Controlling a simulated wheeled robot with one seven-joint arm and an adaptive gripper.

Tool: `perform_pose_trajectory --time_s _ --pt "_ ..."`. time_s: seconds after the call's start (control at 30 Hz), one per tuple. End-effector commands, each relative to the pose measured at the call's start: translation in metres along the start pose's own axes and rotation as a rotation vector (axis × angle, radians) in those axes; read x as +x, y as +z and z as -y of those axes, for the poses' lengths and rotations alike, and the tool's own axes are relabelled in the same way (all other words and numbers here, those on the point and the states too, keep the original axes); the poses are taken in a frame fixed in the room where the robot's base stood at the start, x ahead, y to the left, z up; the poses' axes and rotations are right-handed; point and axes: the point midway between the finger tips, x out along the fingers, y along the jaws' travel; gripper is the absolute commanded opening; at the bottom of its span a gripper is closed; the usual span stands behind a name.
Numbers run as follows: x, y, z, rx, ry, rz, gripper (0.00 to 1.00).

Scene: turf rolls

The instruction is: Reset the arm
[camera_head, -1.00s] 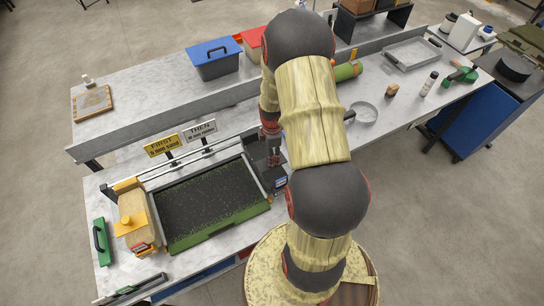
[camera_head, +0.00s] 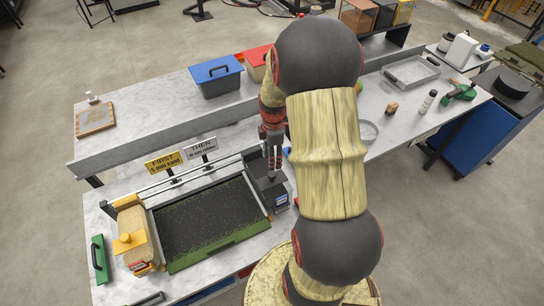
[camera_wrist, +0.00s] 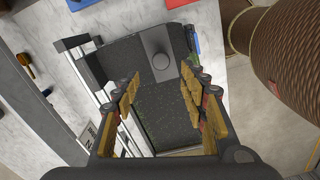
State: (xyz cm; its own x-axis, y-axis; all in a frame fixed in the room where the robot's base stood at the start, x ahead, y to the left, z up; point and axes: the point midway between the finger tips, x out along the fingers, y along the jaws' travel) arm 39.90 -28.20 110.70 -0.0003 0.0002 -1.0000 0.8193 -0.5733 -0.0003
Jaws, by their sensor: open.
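My gripper (camera_head: 274,160) points down over the dark box (camera_head: 265,186) at the right end of the tray in the head view. In the wrist view my gripper (camera_wrist: 160,100) is open, its yellow-padded fingers apart with nothing held between them. Below them the wrist view shows the dark box with a round grey knob (camera_wrist: 159,62) and the dark turf tray (camera_wrist: 166,115). In the head view the turf tray (camera_head: 165,263) holds dark, green-flecked fill and has a green front edge. My arm hides part of the bench's middle.
A yellow-topped wooden block tool (camera_head: 127,240) and a green-handled tool (camera_head: 98,258) stand left of the tray. Two signs, FIRST (camera_head: 164,162) and THEN (camera_head: 200,148), stand behind it. A blue bin (camera_head: 216,76) sits on the back shelf. A metal ring (camera_head: 369,132) lies to the right.

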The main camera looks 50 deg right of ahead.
Motion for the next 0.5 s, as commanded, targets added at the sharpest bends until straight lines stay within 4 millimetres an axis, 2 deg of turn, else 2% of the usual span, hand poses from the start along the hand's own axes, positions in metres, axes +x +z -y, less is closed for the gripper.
perform_pose_trajectory --time_s 0.33,0.5 --pt "0.0001 0.0 -0.0002 0.007 0.0 0.0 0.43" --pt "0.0002 -0.0002 0.0028 0.162 -0.01 0.0 0.43"
